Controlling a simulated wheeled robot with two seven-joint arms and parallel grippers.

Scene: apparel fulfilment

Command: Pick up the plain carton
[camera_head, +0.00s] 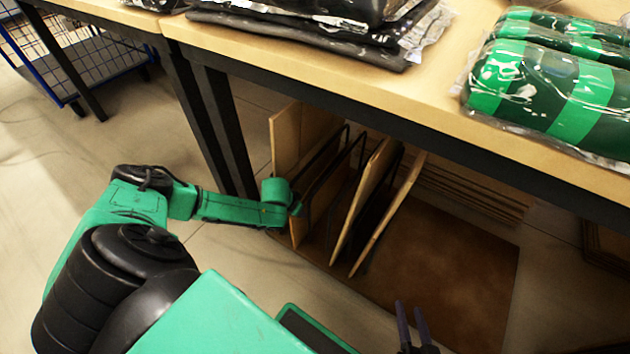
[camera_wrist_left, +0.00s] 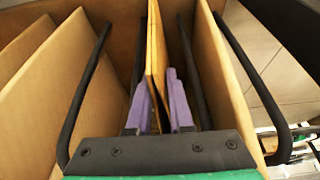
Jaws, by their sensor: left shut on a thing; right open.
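Flat brown cartons stand on edge between black wire dividers under the table. In the left wrist view, the purple fingers of my left gripper (camera_wrist_left: 162,108) are on either side of a thin upright plain carton (camera_wrist_left: 156,45) and shut on it. The carton still stands among the dividers. In the head view my left gripper (camera_head: 297,207) reaches in at the rack's left end, and its fingers are mostly hidden. No print shows on the visible carton faces. My right gripper (camera_head: 412,325) is open and empty at the bottom of the head view.
The table (camera_head: 330,72) overhangs the rack, with a dark leg (camera_head: 228,130) close to my left arm. Other flat cartons (camera_head: 362,200) stand to the right. A brown board (camera_head: 440,265) lies below. Bagged green garments (camera_head: 550,85) and black garments (camera_head: 310,35) lie on the tabletop.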

